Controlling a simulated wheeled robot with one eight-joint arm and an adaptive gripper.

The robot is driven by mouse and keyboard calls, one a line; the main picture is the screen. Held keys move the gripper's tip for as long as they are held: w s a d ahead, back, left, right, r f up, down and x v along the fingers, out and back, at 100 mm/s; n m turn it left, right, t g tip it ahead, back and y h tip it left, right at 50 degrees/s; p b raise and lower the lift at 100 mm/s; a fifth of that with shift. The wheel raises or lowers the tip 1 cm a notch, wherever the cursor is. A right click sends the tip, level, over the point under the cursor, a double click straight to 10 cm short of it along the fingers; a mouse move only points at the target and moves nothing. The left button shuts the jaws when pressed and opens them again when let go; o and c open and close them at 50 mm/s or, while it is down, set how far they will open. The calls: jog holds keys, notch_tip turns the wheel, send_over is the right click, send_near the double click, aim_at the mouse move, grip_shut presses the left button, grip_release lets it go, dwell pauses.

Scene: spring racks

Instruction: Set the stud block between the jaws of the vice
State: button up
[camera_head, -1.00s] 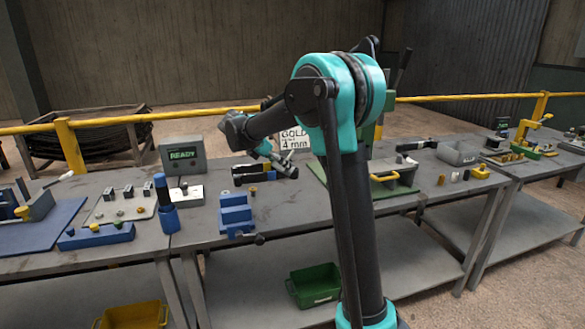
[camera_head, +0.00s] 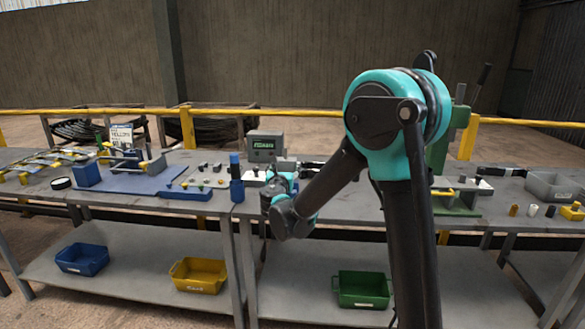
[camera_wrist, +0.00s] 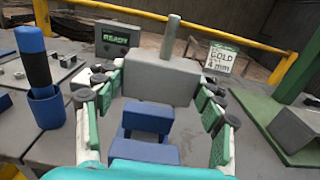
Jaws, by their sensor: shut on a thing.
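The stud block (camera_wrist: 160,82), a grey block with a round stud upright on top, is held between the two green-padded fingers of my gripper (camera_wrist: 158,90) in the wrist view. The blue vice (camera_wrist: 150,152) appears just below the block in that view, with its jaw area partly covered by it. I cannot tell whether the block touches the vice. In the head view my wrist (camera_head: 290,208) hides the vice, the block and the fingertips.
A blue cylinder in a holder (camera_wrist: 42,90) stands left of the vice. A grey READY display (camera_wrist: 117,40) and a GOLD 4 mm sign (camera_wrist: 220,57) stand behind. A green base (camera_wrist: 262,113) lies to the right. Bins, including a green one (camera_head: 363,288), sit on the lower shelf.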

dwell(0.3)
jog(key=shift+f, duration=2.65)
jog(key=shift+f, duration=1)
jog(key=o, duration=1.9)
jog(key=shift+o, duration=0.8)
jog(key=shift+r, duration=3.5)
